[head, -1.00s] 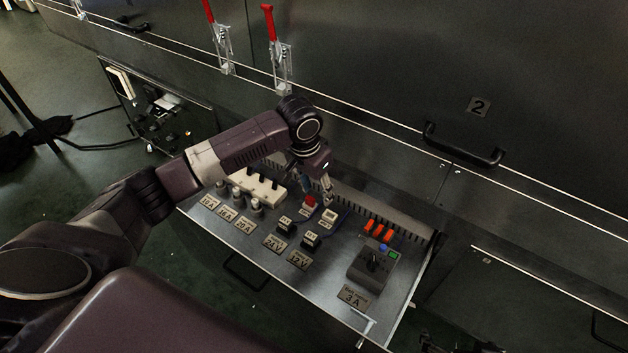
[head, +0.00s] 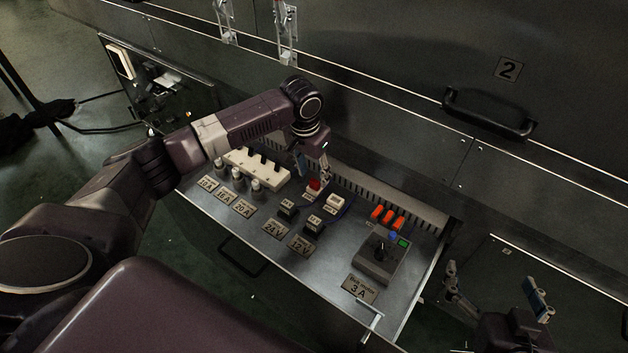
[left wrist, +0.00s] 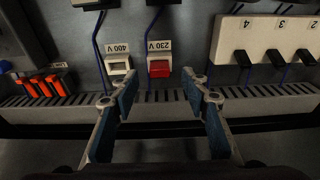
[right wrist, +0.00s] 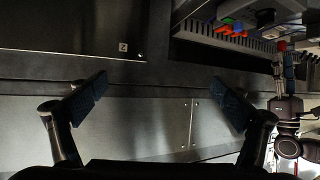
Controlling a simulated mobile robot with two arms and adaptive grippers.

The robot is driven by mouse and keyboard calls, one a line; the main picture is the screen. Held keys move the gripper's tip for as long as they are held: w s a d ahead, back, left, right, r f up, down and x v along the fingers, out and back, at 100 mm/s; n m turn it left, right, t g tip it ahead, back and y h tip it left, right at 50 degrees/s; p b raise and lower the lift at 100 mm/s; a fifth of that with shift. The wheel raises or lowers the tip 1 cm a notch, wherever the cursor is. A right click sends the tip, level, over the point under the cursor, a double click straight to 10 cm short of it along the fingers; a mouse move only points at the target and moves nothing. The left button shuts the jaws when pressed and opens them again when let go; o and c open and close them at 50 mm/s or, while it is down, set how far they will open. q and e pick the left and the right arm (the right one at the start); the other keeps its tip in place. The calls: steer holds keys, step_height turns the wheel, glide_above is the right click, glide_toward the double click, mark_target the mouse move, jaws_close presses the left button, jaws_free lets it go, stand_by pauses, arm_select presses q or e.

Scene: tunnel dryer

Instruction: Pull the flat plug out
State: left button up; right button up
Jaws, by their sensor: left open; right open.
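In the left wrist view a red block (left wrist: 160,69) sits in the socket labelled 230 V, and a pale socket piece (left wrist: 118,66) labelled 400 V stands beside it. In the head view the red block (head: 314,185) is close to my left gripper (head: 325,180). The left gripper (left wrist: 158,90) is open and empty, its fingers on either side of the red block's line and apart from it. My right gripper (head: 500,292) is open and empty, low at the right, off the drawer. I cannot tell which piece is the flat plug.
The open drawer (head: 222,215) also holds a white switch strip (head: 257,166), black 24 V and 12 V pieces (head: 287,208), orange pieces (head: 387,216) and a grey control box (head: 380,262). A slotted duct (head: 365,190) runs behind. A black handle (head: 490,112) sticks out of the panel.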

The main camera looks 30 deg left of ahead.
mark_target(314, 181)
arm_select(q)
steer(key=f, duration=0.2)
steer(key=shift+w+f+b, duration=0.2)
steer(key=shift+f+b, duration=0.15)
steer(key=shift+b, duration=0.05)
steer(key=shift+f, duration=0.2)
arm_select(e)
step_height(314, 181, up, 6)
steer(key=w+a+t, duration=0.1)
steer(key=w+t, duration=0.1)
steer(key=t, duration=0.1)
steer(key=shift+w+a+y, duration=0.2)
steer(key=shift+y, duration=0.2)
arm_select(q)
steer(key=shift+c, duration=0.6)
jaws_close()
